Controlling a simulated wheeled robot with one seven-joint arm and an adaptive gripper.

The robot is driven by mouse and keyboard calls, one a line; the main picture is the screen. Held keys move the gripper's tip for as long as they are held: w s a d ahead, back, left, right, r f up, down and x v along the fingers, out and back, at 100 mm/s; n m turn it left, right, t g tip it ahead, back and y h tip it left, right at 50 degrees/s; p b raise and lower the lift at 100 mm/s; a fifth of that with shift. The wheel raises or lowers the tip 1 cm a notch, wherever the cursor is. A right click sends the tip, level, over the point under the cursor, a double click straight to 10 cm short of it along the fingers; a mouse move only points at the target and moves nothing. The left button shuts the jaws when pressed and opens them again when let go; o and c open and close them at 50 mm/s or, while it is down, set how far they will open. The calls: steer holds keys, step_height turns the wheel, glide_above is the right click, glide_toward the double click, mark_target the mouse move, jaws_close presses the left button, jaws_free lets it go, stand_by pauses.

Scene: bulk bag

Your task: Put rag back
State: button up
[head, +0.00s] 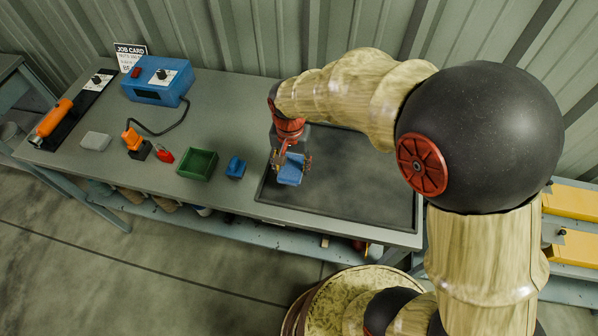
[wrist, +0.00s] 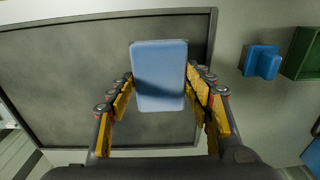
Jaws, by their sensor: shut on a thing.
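A light blue, flat rectangular piece, which I take as the rag (head: 289,174), is between the fingers of my gripper (head: 291,163) above the dark mat area at the right of the bench. In the wrist view the rag (wrist: 159,92) sits between the yellow-and-black fingers of my gripper (wrist: 160,80), which are shut on its two sides. A dark shadow crosses the rag's face. The dark mat (head: 350,190) has a raised rim. I cannot tell how high the rag is above it.
A small blue block (head: 236,168) and a green tray (head: 198,164) stand left of the mat. Further left are a red-tipped item (head: 164,156), an orange tool (head: 133,140), a grey pad (head: 96,141) and a blue box (head: 157,82) with a cable. The mat's right side is clear.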

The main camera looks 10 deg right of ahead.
mark_target(298, 166)
steer(key=f, duration=0.1)
steer(key=w+d+f, duration=0.1)
steer(key=f, duration=0.1)
steer(key=w+d+f+b, duration=0.1)
steer(key=shift+w+d+f, duration=0.1)
steer(key=shift+w+f, duration=0.05)
steer(key=f, duration=0.2)
steer(key=f+b, duration=0.1)
steer(key=shift+w+d+f, duration=0.2)
steer(key=shift+w+f, duration=0.05)
steer(key=shift+f, duration=0.05)
steer(key=o, duration=1.3)
steer(key=shift+o, duration=0.8)
steer(key=shift+r, duration=0.15)
